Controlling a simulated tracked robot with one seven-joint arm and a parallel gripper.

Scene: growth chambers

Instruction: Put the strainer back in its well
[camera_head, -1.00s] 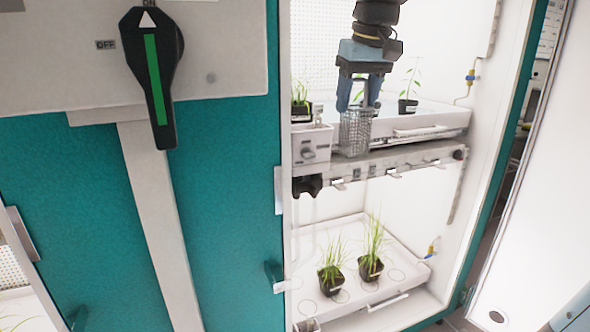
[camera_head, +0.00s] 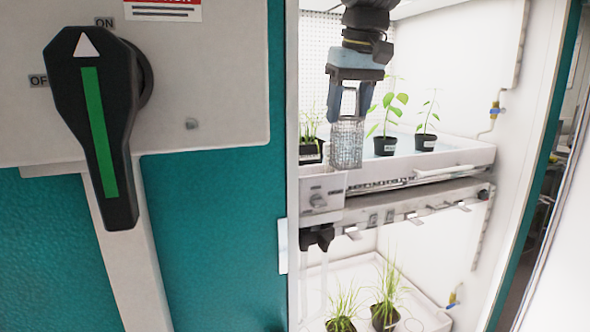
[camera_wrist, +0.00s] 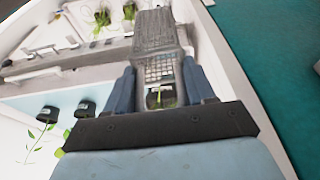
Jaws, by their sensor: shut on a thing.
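The strainer (camera_head: 347,145) is a grey wire-mesh basket. My gripper (camera_head: 349,112) is shut on its upper part and holds it roughly upright at the upper shelf, above the small white box at the tray's front left corner. In the wrist view the strainer (camera_wrist: 156,38) extends out beyond my gripper's blue fingers (camera_wrist: 160,85). I cannot make out the well's opening; the white box (camera_head: 321,194) with a knob lies just below and left of the strainer. I cannot tell whether the strainer touches anything.
The upper tray (camera_head: 470,156) holds several potted plants behind and right of the strainer. A lower tray (camera_head: 430,312) holds grass pots. A black and green switch handle (camera_head: 97,130) stands on the teal cabinet at left.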

